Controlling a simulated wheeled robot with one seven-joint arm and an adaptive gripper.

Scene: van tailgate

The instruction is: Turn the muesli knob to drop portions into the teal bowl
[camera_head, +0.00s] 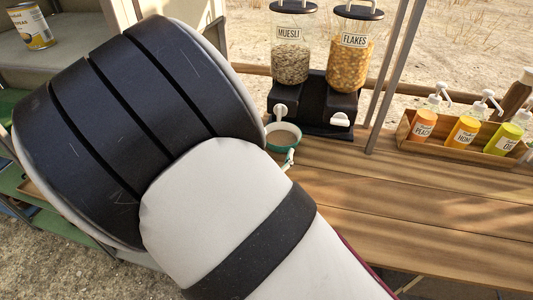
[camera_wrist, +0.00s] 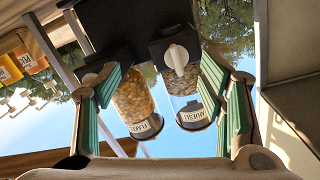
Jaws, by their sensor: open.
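The muesli dispenser (camera_head: 291,55) is a clear, labelled jar of grey-brown muesli on a black stand. Its white knob (camera_head: 280,111) is on the stand's front; it also shows in the wrist view, where the white knob (camera_wrist: 176,58) appears upside down. The teal bowl (camera_head: 283,136) stands on the wooden counter below that knob, partly hidden by my arm; its contents are unclear. In the wrist view my gripper (camera_wrist: 162,88) is open, with green-padded fingers to either side of the muesli knob's line of sight, apart from it. In the head view my arm hides most of the gripper.
The flakes dispenser (camera_head: 350,60) stands right of the muesli, with its own white knob (camera_head: 340,119). A wooden box (camera_head: 452,146) of pump bottles is farther right. A thin grey post (camera_head: 395,75) rises between them. The front right counter (camera_head: 430,215) is clear.

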